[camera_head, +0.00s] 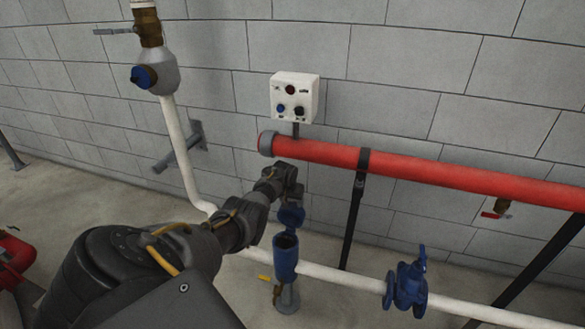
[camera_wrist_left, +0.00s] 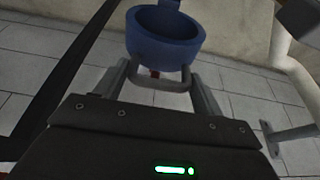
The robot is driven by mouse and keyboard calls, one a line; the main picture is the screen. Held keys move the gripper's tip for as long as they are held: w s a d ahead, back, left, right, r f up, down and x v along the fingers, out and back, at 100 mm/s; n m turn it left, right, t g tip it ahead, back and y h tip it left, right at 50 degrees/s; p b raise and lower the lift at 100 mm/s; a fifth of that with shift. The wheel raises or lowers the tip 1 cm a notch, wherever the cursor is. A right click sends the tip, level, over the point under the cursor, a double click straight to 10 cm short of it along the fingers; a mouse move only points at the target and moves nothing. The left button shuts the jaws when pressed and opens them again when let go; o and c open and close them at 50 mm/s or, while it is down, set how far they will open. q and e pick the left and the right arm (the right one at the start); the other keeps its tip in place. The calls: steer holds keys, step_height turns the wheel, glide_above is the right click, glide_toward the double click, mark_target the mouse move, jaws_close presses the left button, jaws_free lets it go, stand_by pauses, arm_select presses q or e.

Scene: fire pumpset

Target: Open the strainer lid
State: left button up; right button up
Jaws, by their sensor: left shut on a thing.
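The strainer (camera_head: 285,262) is a blue upright cylinder on the white pipe, and its dark open mouth faces up. Its blue round lid (camera_head: 291,216) is tilted up above the mouth, clear of most of the rim. My left gripper (camera_head: 292,195) is just above the lid and shut on its handle. In the left wrist view the lid (camera_wrist_left: 165,38) shows its hollow, cup-like side. Its grey U-shaped handle (camera_wrist_left: 160,80) lies between the fingers of my left gripper (camera_wrist_left: 158,76). The hinge is hard to make out. My right gripper is not in view.
A red pipe (camera_head: 430,172) runs along the block wall behind the strainer, held by a black post (camera_head: 354,215). A white control box (camera_head: 295,97) is above it. A blue valve (camera_head: 408,286) stands to the right on the white pipe. A yellow-handled valve (camera_head: 266,279) is low beside the strainer.

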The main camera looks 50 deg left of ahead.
arm_select(q)
steer(key=shift+w+a+r, duration=0.1)
steer(key=shift+w+a, duration=0.05)
steer(key=shift+a, duration=0.05)
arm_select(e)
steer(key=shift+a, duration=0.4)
arm_select(q)
steer(key=o, duration=1.2)
steer(key=shift+d, duration=0.1)
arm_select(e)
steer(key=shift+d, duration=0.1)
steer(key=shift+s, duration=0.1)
arm_select(q)
steer(key=shift+r, duration=0.1)
steer(key=p+v, duration=0.4)
steer(key=v, duration=0.6)
steer(key=shift+d+r, duration=0.15)
steer(key=shift+r, duration=0.1)
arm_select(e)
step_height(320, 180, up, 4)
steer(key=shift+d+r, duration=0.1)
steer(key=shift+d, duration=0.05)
